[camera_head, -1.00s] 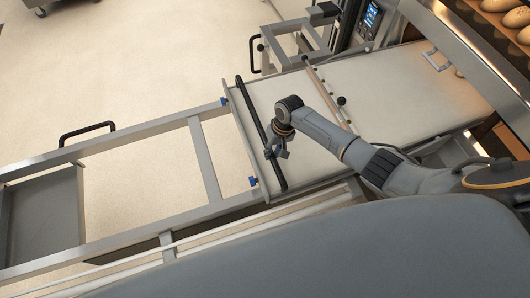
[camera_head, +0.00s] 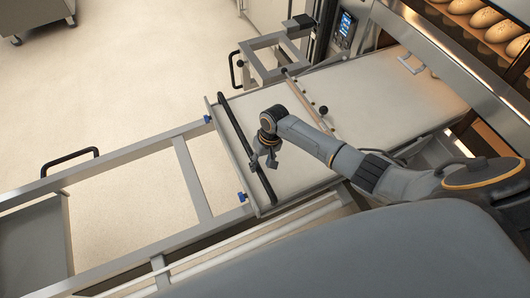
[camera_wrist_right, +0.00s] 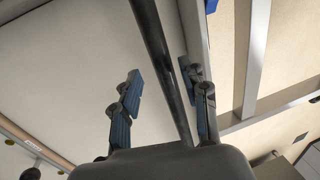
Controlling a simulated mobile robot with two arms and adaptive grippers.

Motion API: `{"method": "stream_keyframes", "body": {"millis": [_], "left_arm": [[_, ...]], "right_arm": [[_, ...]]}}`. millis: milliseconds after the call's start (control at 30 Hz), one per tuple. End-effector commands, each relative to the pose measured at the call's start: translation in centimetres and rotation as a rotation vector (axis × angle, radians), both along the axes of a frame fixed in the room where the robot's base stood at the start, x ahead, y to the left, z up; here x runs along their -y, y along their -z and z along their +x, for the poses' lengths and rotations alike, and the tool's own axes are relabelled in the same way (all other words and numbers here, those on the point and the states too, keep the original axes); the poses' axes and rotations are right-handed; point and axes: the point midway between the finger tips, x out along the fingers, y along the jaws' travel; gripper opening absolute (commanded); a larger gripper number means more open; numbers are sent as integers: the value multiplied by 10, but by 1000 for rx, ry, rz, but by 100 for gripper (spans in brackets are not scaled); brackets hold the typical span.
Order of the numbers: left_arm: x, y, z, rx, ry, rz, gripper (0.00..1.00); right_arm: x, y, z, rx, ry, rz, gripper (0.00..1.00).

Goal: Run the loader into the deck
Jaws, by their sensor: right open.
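The loader (camera_head: 355,95) is a long pale belt board that lies on a metal rail frame and reaches to the lit deck opening at the right. A black handle bar (camera_head: 237,130) crosses its near-left end. My right gripper (camera_head: 266,160) is over this bar, fingers pointing down. In the right wrist view the open fingers (camera_wrist_right: 164,98) stand on either side of the bar (camera_wrist_right: 163,55), which runs closer to the right-hand finger. I cannot tell whether a finger touches it. My left gripper is not in view.
The rail frame (camera_head: 192,180) extends left with a black side handle (camera_head: 70,160). Loaves (camera_head: 487,18) sit on an upper deck at top right. A control panel (camera_head: 345,28) is beside the oven. The pale floor (camera_head: 130,80) is clear behind the frame.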

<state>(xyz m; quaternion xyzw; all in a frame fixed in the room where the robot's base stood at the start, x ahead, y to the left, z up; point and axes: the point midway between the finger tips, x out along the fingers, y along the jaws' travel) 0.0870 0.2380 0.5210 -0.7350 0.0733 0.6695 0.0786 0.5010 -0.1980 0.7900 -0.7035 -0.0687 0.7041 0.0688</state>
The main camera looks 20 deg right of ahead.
Motion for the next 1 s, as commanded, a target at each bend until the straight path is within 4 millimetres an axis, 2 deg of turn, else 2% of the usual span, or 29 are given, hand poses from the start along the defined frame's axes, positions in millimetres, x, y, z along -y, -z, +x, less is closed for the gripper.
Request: {"method": "stream_keyframes", "body": {"millis": [300, 500, 667, 1000], "left_arm": [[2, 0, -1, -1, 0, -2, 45], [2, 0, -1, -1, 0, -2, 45], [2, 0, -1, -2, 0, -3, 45], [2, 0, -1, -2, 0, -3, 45]], "right_arm": [[16, -66, 1, 4, 1, -2, 45], [22, -95, 0, 1, 1, -3, 45], [24, -104, 0, -1, 3, -3, 45], [24, -104, 0, -1, 3, -3, 45]]}}
